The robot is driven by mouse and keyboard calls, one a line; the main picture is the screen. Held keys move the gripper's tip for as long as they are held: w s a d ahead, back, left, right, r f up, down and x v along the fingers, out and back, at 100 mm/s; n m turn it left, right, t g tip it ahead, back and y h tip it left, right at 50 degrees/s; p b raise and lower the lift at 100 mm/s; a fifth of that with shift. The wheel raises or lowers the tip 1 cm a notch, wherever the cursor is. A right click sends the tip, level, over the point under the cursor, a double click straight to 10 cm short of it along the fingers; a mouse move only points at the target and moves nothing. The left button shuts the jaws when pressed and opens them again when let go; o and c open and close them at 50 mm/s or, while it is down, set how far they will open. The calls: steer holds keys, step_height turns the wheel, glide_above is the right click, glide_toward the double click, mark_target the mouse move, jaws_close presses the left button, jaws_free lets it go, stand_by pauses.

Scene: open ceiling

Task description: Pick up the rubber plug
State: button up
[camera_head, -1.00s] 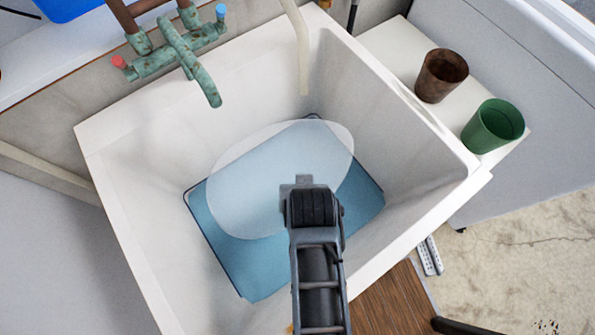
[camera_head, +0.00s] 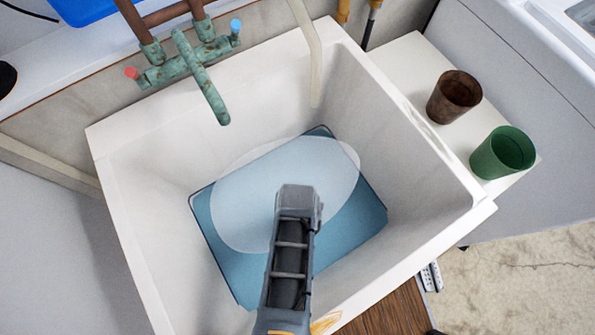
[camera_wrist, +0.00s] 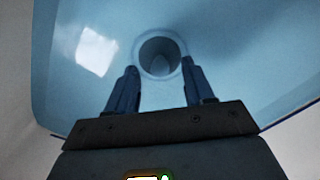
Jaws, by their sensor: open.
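I cannot tell plug from drain hole for sure. My gripper (camera_wrist: 160,72) is open, with one blue-grey finger on each side and nothing held. In the head view my gripper (camera_head: 298,200) is over the middle of the white sink (camera_head: 150,200); its fingers and the plug are hidden beneath the wrist. The blue water-like surface (camera_head: 355,215) covers the sink's bottom, with a pale oval on it.
The green corroded tap (camera_head: 205,90) reaches over the sink's back. A pale hose (camera_head: 308,50) hangs into the sink at the back right. A brown cup (camera_head: 453,97) and a green cup (camera_head: 503,153) stand on the right ledge. High sink walls surround my arm.

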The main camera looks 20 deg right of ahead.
steer(key=shift+f, duration=0.6)
steer(key=shift+c, duration=0.4)
jaws_close()
